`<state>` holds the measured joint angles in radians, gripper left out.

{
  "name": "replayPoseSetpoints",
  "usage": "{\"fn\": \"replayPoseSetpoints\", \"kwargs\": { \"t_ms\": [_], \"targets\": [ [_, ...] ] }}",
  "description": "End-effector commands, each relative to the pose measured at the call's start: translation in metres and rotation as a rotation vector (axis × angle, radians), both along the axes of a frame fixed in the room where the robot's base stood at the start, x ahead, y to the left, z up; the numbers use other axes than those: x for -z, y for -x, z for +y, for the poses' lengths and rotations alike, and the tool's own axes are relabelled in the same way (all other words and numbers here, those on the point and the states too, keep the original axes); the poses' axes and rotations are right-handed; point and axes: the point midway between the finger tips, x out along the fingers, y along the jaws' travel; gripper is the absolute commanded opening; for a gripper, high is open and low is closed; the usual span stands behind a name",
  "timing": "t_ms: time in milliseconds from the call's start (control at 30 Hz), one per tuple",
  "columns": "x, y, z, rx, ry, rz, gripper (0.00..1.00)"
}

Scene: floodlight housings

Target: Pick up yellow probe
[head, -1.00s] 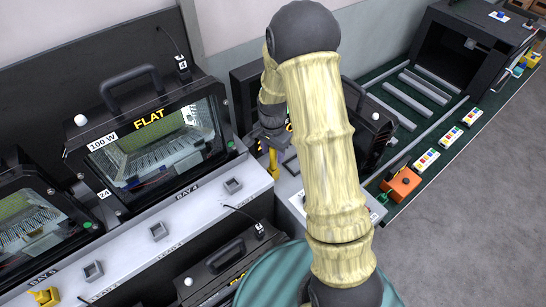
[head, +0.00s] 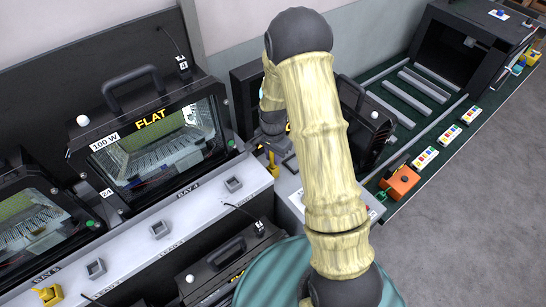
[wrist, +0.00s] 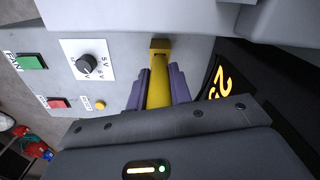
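The yellow probe (wrist: 159,88) shows in the wrist view, its far end at a yellow piece on the grey panel. My gripper (wrist: 160,72) has its two purple fingers on either side of the probe, very close to it. I cannot tell whether they press on it. In the head view my gripper is mostly hidden behind my arm's wrist, and only a short yellow part (head: 272,166) shows below it, at the right end of the grey bench.
A black floodlight housing marked FLAT (head: 150,140) stands left of my arm. Another black housing (head: 368,125) stands just right of it. The grey panel carries a knob (wrist: 87,67), a green switch (wrist: 33,62) and a red switch (wrist: 59,103). An orange box (head: 400,182) sits further right.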

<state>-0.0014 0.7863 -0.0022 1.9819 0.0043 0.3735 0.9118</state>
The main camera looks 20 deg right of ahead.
Motion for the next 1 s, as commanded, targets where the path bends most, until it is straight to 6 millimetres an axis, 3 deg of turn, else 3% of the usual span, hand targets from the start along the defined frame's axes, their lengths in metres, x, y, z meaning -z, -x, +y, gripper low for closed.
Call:
{"fn": "replayPoseSetpoints", "kwargs": {
  "t_ms": [467, 633, 1000],
  "targets": [
    [-0.007, -0.001, 0.000, 0.000, 0.000, -0.002, 0.00],
    [-0.025, -0.001, 0.000, 0.000, 0.000, -0.005, 0.00],
    [-0.088, -0.001, 0.000, 0.000, 0.000, -0.005, 0.00]
  ]
}}
